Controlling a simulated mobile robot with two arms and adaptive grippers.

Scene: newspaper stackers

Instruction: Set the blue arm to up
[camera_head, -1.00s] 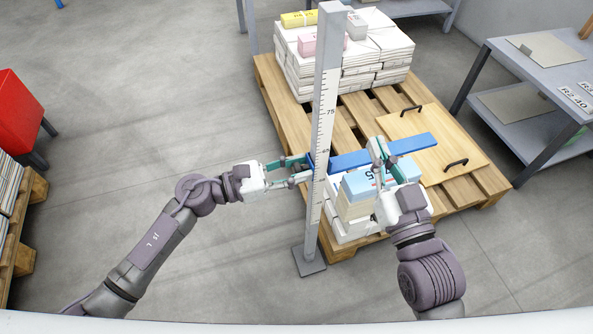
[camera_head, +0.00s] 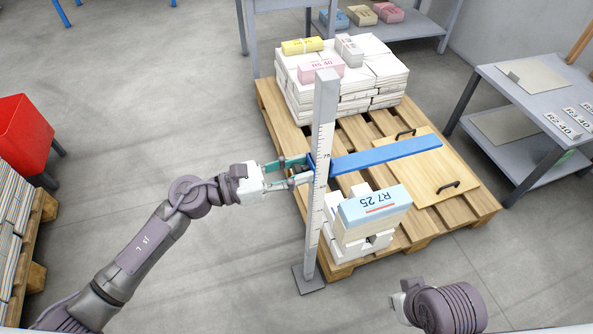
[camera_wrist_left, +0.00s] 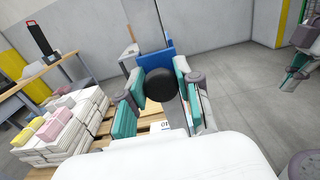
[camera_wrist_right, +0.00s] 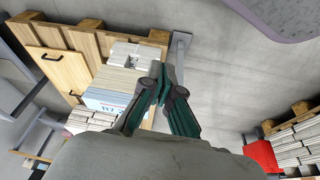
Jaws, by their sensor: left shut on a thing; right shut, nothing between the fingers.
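The blue arm (camera_head: 385,156) juts level to the right from a grey upright post (camera_head: 318,200) with a measuring scale. It sits roughly mid-height on the post, above the pallet. My left gripper (camera_head: 301,172) is left of the post, shut on the round black knob (camera_wrist_left: 161,85) at the blue arm's inner end. The blue arm's bracket also shows beyond the knob in the left wrist view (camera_wrist_left: 155,60). My right gripper (camera_wrist_right: 160,82) is shut and empty, apart from the blue arm. Its fingers are hidden in the head view, where its forearm shows at lower right.
A wooden pallet (camera_head: 290,127) carries white paper bundles (camera_head: 370,65) behind, a handled board (camera_head: 440,175), and a nearer stack topped by a light blue bundle (camera_head: 375,205) beneath the blue arm. A grey shelf table (camera_head: 545,85) stands right.

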